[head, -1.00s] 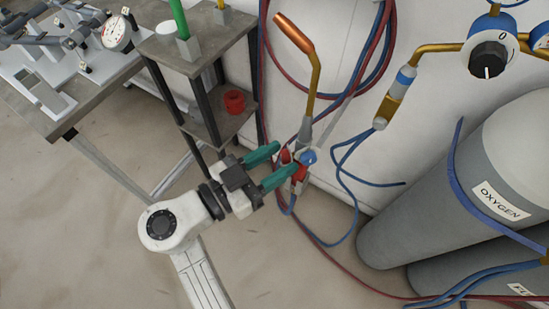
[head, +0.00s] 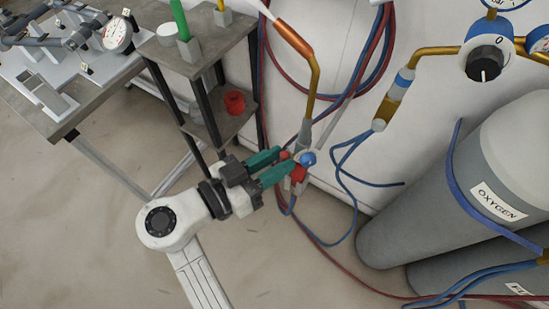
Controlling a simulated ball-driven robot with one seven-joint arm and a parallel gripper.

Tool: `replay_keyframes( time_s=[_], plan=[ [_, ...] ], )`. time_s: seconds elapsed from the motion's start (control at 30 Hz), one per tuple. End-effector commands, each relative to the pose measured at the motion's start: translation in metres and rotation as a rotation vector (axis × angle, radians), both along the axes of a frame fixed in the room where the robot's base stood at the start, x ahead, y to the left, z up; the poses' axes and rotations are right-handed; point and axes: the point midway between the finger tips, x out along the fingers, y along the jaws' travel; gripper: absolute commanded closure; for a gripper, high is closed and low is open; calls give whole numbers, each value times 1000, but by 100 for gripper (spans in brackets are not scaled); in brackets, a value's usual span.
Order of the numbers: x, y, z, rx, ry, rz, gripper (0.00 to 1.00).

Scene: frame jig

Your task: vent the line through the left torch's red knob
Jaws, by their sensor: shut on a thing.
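The torch (head: 315,85) stands upright with a copper tip (head: 293,38) and a bent brass neck, in a holder with red parts (head: 299,174). Its red knob (head: 284,155) shows as a small patch between the teal fingers of my gripper (head: 285,162). The gripper is shut on that knob, which is mostly hidden. A blue knob (head: 308,158) sits just right of the fingertips. A pale white plume (head: 257,8) comes from the copper tip toward the upper left.
A shelf stand (head: 215,125) with a red cup (head: 234,102) is close behind my gripper. A workbench (head: 60,115) stands at left. Grey cylinders (head: 430,200), a regulator knob (head: 484,60) and loose hoses (head: 345,225) are at right. Floor at the lower left is clear.

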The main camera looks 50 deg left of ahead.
Motion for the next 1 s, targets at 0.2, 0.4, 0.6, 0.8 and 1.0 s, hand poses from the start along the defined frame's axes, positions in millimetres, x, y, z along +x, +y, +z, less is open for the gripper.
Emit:
replay_keyframes(
  time_s=[0.2,0.4,0.6,0.8,1.0],
  plan=[
    [1,1,4,-129,78,-1,100],
    [1,1,4,-225,137,0,100],
    [1,2,4,-281,170,1,100],
    [1,2,3,-300,180,0,100],
    [1,2,3,-300,181,0,100]
  ],
)
